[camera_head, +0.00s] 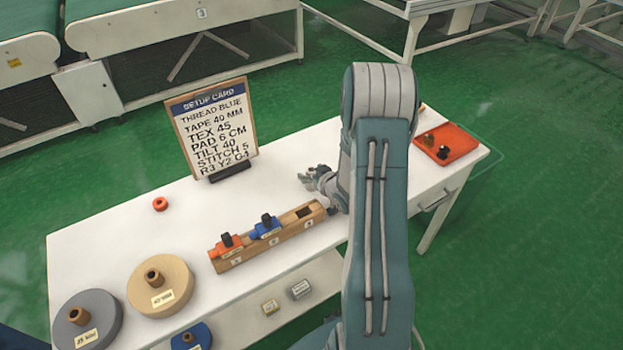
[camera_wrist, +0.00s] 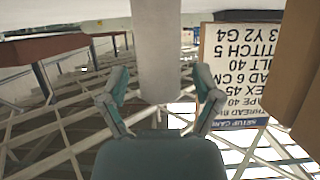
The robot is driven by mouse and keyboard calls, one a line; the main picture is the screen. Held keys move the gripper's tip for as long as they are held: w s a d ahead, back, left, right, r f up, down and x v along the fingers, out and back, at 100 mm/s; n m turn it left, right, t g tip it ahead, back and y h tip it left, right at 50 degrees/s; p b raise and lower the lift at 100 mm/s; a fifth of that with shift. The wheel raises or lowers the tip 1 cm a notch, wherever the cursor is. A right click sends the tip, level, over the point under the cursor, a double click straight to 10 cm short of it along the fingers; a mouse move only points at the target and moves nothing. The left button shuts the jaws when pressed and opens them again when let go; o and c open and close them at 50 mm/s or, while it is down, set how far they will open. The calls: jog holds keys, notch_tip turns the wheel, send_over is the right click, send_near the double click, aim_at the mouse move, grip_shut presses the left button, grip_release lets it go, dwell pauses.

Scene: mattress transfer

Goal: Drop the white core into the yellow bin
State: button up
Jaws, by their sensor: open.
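In the wrist view, which looks upside down, a white upright cylinder (camera_wrist: 163,50), which looks like the white core, stands between my two fingers. My gripper (camera_wrist: 161,82) is open, with one finger on each side of it and gaps visible on both sides. In the head view my gripper (camera_head: 318,180) is low over the white table (camera_head: 110,235), partly hidden by my arm. No yellow bin shows in either view.
A wooden rack (camera_head: 290,228) with orange and blue pieces lies close to my gripper. A setup card (camera_head: 213,130) stands behind. Tan (camera_head: 175,275) and grey (camera_head: 100,305) rolls lie at left front. An orange tray (camera_head: 462,143) sits at the right end. The table's left-middle is mostly clear.

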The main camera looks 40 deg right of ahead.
grip_shut()
jog(key=shift+r, duration=0.15)
jog(key=shift+r, duration=0.25)
notch_tip(320, 180, up, 2)
jog(key=shift+d+r, duration=0.1)
jog(key=s+d+r, duration=0.7)
jog(key=s+r, duration=0.3)
jog(key=s, duration=0.2)
